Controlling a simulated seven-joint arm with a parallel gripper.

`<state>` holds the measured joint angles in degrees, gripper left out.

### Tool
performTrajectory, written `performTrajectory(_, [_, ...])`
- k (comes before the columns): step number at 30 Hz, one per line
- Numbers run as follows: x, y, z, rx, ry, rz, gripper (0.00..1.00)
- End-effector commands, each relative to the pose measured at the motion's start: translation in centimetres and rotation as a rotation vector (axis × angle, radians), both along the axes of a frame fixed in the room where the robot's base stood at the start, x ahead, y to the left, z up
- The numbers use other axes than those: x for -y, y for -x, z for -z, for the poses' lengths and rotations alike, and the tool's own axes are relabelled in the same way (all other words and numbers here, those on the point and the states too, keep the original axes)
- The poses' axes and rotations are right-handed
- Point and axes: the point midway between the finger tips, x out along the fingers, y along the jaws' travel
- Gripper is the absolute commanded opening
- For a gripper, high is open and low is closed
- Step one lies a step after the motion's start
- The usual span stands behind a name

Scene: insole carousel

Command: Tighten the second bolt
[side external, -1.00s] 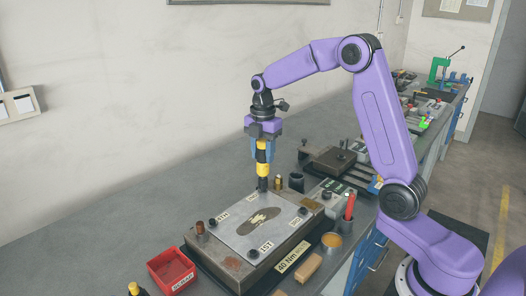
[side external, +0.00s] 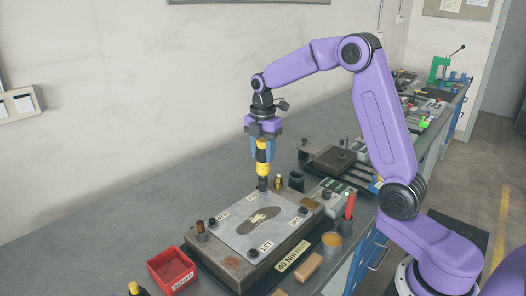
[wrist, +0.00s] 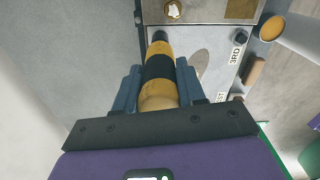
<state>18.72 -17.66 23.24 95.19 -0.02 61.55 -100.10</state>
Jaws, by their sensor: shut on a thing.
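My gripper (side external: 262,148) is shut on a yellow and black driver (side external: 262,157), held upright over the far corner of a light metal plate (side external: 238,236). The driver's dark lower end meets the plate at the label that seems to read 2ND, hiding the bolt there. The driver also shows between the blue fingers (wrist: 158,88) in the wrist view. Dark bolts sit at the other corners: the 1ST bolt (side external: 253,252), the 3RD bolt (side external: 303,211) and the 4TH bolt (side external: 213,222). A dark insole shape (side external: 258,220) marks the plate's middle.
A red scrap bin (side external: 172,271) stands left of the fixture. A cup with a red marker (side external: 347,222), a round tin (side external: 332,241) and a wooden block (side external: 309,267) stand on the right. A brass knob (side external: 278,182) and a dark cup (side external: 296,181) are close behind the driver.

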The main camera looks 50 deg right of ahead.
Motion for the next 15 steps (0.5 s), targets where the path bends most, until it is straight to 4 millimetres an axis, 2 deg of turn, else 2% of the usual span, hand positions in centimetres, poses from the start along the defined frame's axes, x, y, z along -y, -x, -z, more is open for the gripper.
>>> performTrajectory(15, [0.0,-0.05,0.44,0.002,0.0,0.0,0.03])
